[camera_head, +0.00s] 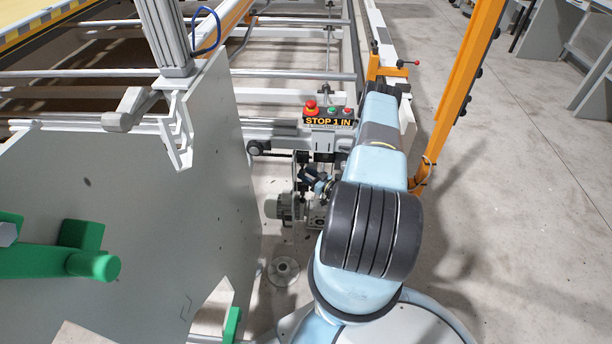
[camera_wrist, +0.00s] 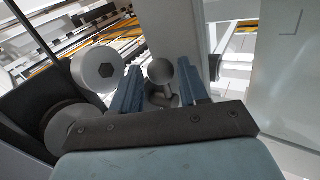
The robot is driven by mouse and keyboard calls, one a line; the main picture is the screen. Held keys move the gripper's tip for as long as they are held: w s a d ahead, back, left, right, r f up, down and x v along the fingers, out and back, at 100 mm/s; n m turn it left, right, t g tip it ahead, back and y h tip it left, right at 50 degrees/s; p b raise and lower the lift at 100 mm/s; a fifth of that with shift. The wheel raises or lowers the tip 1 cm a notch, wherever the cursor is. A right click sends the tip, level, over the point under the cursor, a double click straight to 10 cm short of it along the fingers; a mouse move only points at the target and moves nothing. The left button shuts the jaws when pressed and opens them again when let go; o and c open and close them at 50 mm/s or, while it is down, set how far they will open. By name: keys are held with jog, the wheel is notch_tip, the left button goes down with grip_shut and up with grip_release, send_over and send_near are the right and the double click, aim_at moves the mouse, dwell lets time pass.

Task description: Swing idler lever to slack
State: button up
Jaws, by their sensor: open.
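In the wrist view a grey ball knob (camera_wrist: 160,72) on a short stem shows between the fingers of my gripper (camera_wrist: 160,88). It looks like the end of the idler lever. The two blue fingers are open, one on each side of the knob, with a visible gap at each side. Whether the knob lies fully between the fingertips or beyond them is hard to tell. The rest of the lever is hidden behind my gripper. In the head view my arm covers the middle right, and I cannot make out my gripper or the knob there.
In the wrist view a pale roller with a hex socket (camera_wrist: 98,70) is close left of my fingers. In the head view a grey panel (camera_head: 150,190) with green parts (camera_head: 60,250) fills the left. A control box (camera_head: 328,117) sits mid-frame. Open floor (camera_head: 530,200) lies right.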

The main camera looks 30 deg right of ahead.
jog(key=shift+w, duration=0.15)
jog(key=shift+a, duration=0.1)
jog(key=c, duration=0.8)
jog(key=shift+o, duration=0.2)
jog(key=shift+r, duration=0.15)
jog(key=shift+s+d+r+n+g+h, duration=0.25)
jog(key=shift+d+r+n+g+h, duration=0.2)
jog(key=shift+r+n+g+h, duration=0.55)
jog(key=shift+s+d+r+n+g+h, duration=0.3)
jog(key=shift+d+n+g+h, duration=0.3)
jog(key=shift+g+h, duration=0.75)
jog(key=shift+s+d+r+n+g+h, duration=0.2)
jog(key=shift+d+r+n+g+h, duration=0.15)
jog(key=shift+r+n+g+h, duration=0.8)
jog(key=shift+f+m+g+y, duration=0.25)
jog(key=shift+f+g+y, duration=0.05)
jog(key=shift+f+g, duration=0.1)
